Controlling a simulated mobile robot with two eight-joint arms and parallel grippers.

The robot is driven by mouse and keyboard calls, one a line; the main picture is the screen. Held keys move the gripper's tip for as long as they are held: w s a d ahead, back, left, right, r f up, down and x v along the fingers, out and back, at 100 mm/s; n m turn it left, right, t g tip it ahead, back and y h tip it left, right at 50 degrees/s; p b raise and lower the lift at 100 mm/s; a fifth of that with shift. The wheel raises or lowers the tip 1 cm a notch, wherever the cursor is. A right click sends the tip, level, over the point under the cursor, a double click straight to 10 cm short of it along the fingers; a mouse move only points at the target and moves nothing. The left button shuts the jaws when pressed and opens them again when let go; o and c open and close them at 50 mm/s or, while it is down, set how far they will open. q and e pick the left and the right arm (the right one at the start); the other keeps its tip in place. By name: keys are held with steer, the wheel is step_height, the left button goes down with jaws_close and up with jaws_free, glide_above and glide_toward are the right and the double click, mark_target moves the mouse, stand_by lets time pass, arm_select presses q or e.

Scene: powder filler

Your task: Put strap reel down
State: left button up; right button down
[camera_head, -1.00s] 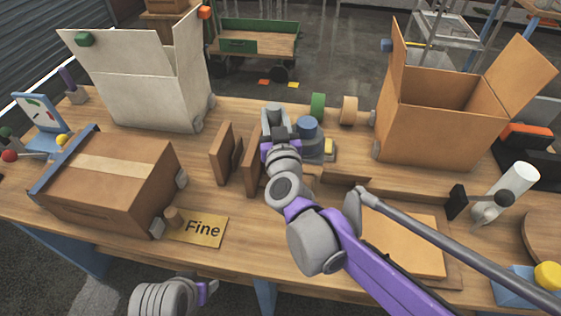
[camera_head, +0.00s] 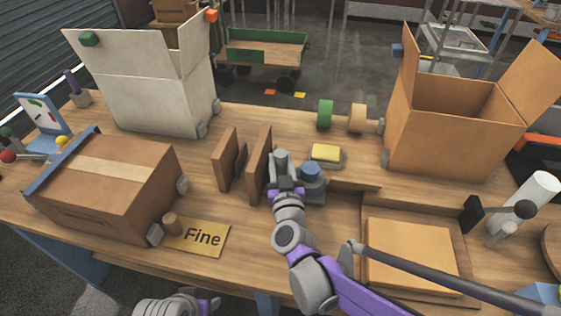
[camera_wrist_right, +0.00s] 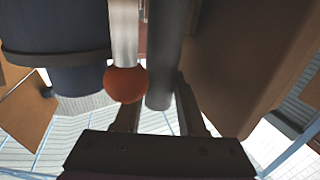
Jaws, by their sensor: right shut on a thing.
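A blue and grey device with a round blue top (camera_head: 311,176), which I take for the strap reel, is at my right gripper (camera_head: 283,160), just right of the upright brown panels. My right gripper is shut on it. In the right wrist view a dark grey cylinder (camera_wrist_right: 164,60) stands between the fingers, beside a red ball (camera_wrist_right: 126,84) on a metal rod and a dark blue round body (camera_wrist_right: 55,30). Whether its base touches the table is hidden. My left arm's end (camera_head: 175,305) shows at the bottom edge; its fingers are not clear.
Brown panels (camera_head: 228,160) stand close left. A yellow sponge on a tray (camera_head: 325,153) lies behind, with green (camera_head: 325,115) and tan reels (camera_head: 357,118) beyond. A closed box (camera_head: 110,185), a "Fine" sign (camera_head: 200,237) and open boxes (camera_head: 455,130) surround the clear tabletop (camera_head: 250,255).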

steer(key=shift+f+b, duration=0.3)
steer(key=shift+f, duration=0.1)
steer(key=c, duration=0.8)
jaws_free()
steer(key=shift+o, duration=0.2)
steer(key=shift+s+r+p, duration=0.1)
steer(key=shift+r+p, duration=0.35)
steer(key=shift+r, duration=0.2)
steer(key=s+d, duration=0.1)
steer(key=s, duration=1)
steer(key=shift+s+d+f+p, duration=0.2)
steer(key=shift+s+p, duration=0.2)
